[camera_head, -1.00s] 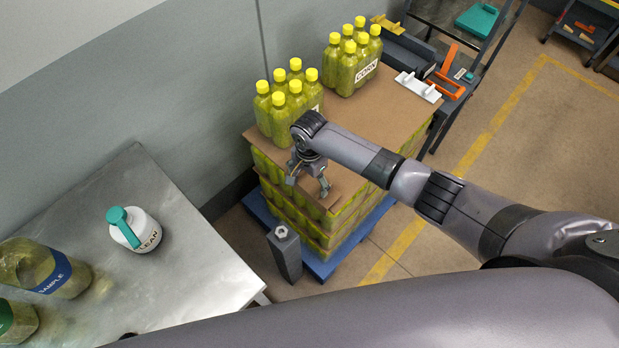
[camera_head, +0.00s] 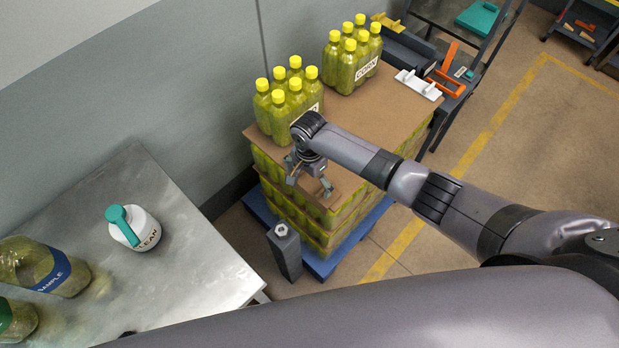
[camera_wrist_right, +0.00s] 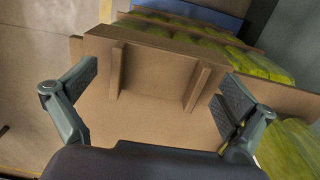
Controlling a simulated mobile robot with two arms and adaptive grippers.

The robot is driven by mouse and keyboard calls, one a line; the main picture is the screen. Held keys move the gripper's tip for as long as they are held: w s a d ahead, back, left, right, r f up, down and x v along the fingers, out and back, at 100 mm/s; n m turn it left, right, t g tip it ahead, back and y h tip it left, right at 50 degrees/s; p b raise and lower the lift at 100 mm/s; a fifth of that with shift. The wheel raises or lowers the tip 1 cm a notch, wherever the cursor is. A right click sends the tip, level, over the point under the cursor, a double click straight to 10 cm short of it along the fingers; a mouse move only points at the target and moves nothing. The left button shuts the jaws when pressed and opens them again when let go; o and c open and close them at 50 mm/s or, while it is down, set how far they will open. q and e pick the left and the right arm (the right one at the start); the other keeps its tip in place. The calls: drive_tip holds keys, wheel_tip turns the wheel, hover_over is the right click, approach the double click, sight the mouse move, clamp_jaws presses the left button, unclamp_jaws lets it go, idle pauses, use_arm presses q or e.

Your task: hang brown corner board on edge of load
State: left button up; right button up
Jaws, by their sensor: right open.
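The load (camera_head: 345,212) is a stack of yellow-green bottles with brown sheets between layers, on a blue pallet. The brown corner board (camera_wrist_right: 155,75) shows in the right wrist view as a brown panel with two raised ribs, at the load's edge. It looks to rest on that edge, but I cannot tell how fully it is seated. My right gripper (camera_head: 308,188) is over the load's near edge. In the wrist view its fingers (camera_wrist_right: 157,95) are spread wide, one to each side of the ribs, apart from them. My left gripper is not in view.
Two groups of yellow-capped bottles (camera_head: 286,103) (camera_head: 352,62) stand on the load's top sheet (camera_head: 385,118). A grey post (camera_head: 285,253) stands before the pallet (camera_head: 322,262). A metal table (camera_head: 190,255) with a white jug (camera_head: 135,230) is at left. A cart with tools is behind right.

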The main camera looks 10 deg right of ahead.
wheel_tip(320, 180, up, 12)
idle(0.6)
idle(0.4)
